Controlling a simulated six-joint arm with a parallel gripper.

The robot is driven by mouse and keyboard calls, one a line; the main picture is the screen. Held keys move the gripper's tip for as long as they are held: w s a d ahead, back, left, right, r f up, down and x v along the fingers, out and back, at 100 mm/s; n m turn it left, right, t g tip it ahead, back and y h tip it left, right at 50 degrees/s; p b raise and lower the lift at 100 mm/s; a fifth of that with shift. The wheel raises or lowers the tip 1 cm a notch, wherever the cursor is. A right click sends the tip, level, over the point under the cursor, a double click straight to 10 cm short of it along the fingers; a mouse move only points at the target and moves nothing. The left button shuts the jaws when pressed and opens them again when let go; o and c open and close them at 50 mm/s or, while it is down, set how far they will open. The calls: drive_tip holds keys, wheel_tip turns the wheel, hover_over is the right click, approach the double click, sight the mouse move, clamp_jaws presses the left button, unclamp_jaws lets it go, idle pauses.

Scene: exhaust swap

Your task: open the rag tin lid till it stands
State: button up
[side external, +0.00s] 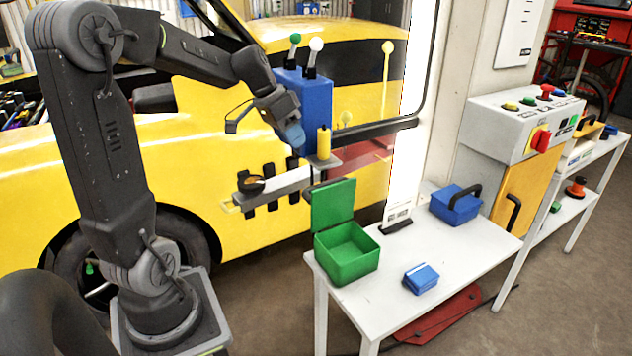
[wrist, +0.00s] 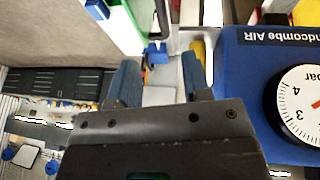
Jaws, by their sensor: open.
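A green tin (side external: 347,262) stands at the near left end of the white table. I take it to be the rag tin. Its green lid (side external: 333,205) stands up from the back edge, and the tin's inside looks empty. My gripper (side external: 293,134) is well above and left of the tin, apart from it, beside a blue air unit (side external: 316,108). In the wrist view my gripper (wrist: 160,78) shows two blue fingers spread apart with nothing between them. The tin cannot be made out clearly in the wrist view.
The blue air unit has a dial gauge (wrist: 303,103) close to my gripper's right side in the wrist view. A small blue box (side external: 421,278) and a blue case with a black handle (side external: 456,205) share the white table (side external: 470,248). A yellow car stands behind.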

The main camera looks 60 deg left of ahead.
approach(328, 200)
drive_tip(key=w+a+f, duration=0.1)
drive_tip(key=f, duration=0.1)
drive_tip(key=w+a+f, duration=0.1)
drive_tip(key=f, duration=0.1)
drive_tip(key=w+a+f, duration=0.1)
drive_tip(key=f, duration=0.1)
drive_tip(key=shift+w+a+f, duration=0.15)
drive_tip(key=shift+a+f, duration=0.05)
drive_tip(key=shift+f, duration=0.05)
clamp_jaws()
idle(0.4)
